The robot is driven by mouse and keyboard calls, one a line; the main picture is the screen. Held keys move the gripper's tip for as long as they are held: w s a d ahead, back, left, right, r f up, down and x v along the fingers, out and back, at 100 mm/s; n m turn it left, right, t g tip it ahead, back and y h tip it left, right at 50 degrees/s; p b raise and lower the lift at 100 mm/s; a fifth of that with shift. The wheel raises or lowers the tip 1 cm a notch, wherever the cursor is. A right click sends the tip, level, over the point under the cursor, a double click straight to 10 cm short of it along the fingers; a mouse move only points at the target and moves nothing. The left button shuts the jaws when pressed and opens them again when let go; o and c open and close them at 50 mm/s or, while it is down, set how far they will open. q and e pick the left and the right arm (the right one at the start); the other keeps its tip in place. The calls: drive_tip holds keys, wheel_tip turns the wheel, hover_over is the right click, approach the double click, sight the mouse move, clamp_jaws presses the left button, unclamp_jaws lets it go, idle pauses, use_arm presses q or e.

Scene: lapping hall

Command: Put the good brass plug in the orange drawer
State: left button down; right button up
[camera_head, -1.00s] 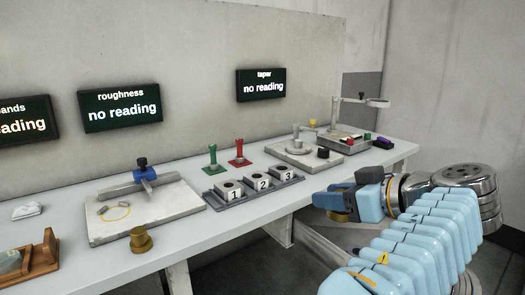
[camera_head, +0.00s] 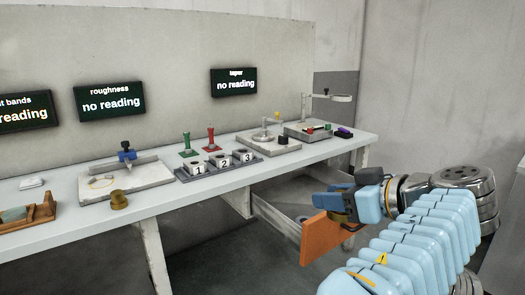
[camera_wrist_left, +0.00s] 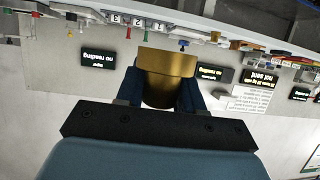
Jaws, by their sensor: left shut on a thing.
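My left gripper (camera_head: 328,203) is in front of the table at the right of the head view. In the left wrist view (camera_wrist_left: 160,95) it is shut on a brass plug (camera_wrist_left: 166,70), a gold-coloured cylinder with a wider end. Another brass plug (camera_head: 118,200) stands on the table beside the pale plate. My right gripper is not in view.
The long white table (camera_head: 180,215) carries a pale plate with a blue-knobbed tool (camera_head: 128,152), a grey holder with numbered blocks 1, 2 and 3 (camera_head: 222,163), and a grey instrument (camera_head: 306,130) at the far end. Screens on the wall behind read "no reading".

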use_arm(q)
drive_tip(key=w+a+f+m+t+h, duration=0.2)
drive_tip(key=w+a+f+m+h, duration=0.25)
drive_tip(key=w+f, duration=0.45)
drive_tip(key=w+a+f+m+t+h, duration=0.1)
drive_tip(key=w+a+f+m+h, duration=0.45)
drive_tip(key=f, duration=0.65)
drive_tip(key=a+f+n, duration=0.1)
drive_tip(key=a+f, duration=0.3)
drive_tip(key=a, duration=0.8)
drive_tip(key=a+f+n+y, duration=0.1)
drive_tip(key=a+f, duration=0.2)
drive_tip(key=a, duration=0.8)
drive_tip(key=shift+s+a+f, duration=0.35)
drive_tip(key=shift+s, duration=0.05)
